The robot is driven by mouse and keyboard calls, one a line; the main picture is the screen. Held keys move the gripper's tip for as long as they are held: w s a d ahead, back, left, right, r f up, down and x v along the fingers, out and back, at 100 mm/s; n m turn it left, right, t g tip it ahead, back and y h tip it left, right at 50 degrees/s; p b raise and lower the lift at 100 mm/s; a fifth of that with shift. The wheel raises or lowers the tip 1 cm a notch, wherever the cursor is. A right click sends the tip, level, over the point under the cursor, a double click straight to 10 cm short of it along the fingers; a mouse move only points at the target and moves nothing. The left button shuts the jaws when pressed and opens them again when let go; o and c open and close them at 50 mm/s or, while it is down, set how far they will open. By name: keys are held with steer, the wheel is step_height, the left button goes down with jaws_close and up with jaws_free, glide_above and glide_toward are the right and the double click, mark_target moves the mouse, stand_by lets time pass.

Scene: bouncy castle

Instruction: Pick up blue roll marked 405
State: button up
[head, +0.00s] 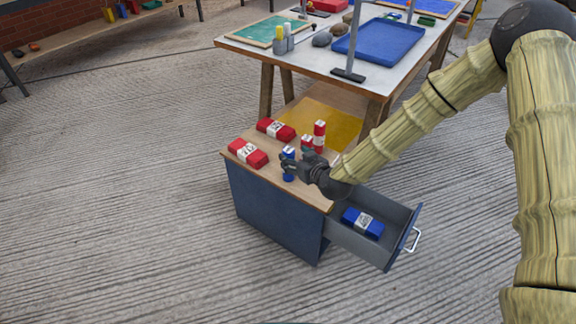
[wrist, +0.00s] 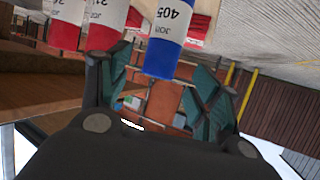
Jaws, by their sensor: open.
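The blue roll marked 405 (wrist: 170,35) has a white label and stands upright on the small cabinet's wooden top (head: 253,180). In the head view the blue roll (head: 288,178) is partly hidden by my gripper (head: 289,164). My gripper is open and level at the roll's side. In the wrist view, which is upside down, the roll's end lies between the two teal-padded fingers of my gripper (wrist: 160,80).
Two red rolls (head: 319,135) (head: 306,142) stand close by. Red bundles (head: 276,129) (head: 248,152) lie on the same top. The drawer (head: 397,236) is open, with a blue bundle (head: 363,222) inside. A worktable (head: 320,62) stands behind. Floor at left is clear.

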mark_target(292, 155)
steer(key=shift+b+x, duration=0.4)
steer(key=shift+x, duration=2.3)
steer(key=shift+r, duration=0.15)
jaws_close()
